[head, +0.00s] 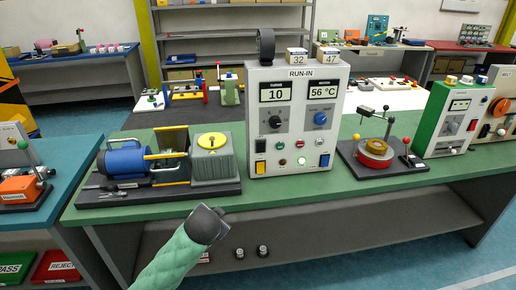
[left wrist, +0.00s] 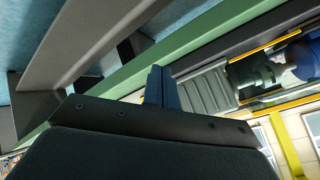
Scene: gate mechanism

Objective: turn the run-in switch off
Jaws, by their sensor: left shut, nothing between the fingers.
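The white control box labelled RUN-IN (head: 300,73) stands upright on the green bench in the middle of the head view. Its front has two displays reading 10 and 56 °C, a black knob (head: 275,121) and a blue knob (head: 320,118). Below are small buttons, one lit pale green (head: 301,160), a yellow-and-black switch (head: 260,168) at lower left and a blue switch (head: 324,160) at lower right. Their exact positions are too small to tell. My left gripper (head: 212,213) is at the bench's front edge, left of and below the box, touching none of it. Its shut fingers show in the left wrist view (left wrist: 161,86).
A blue motor (head: 124,162) with a grey ribbed housing (head: 212,165) and yellow disc stands left of the box. A rig with a red round base (head: 375,158) stands right. Bench surface (head: 285,187) in front of the box is clear. A shelf lies below.

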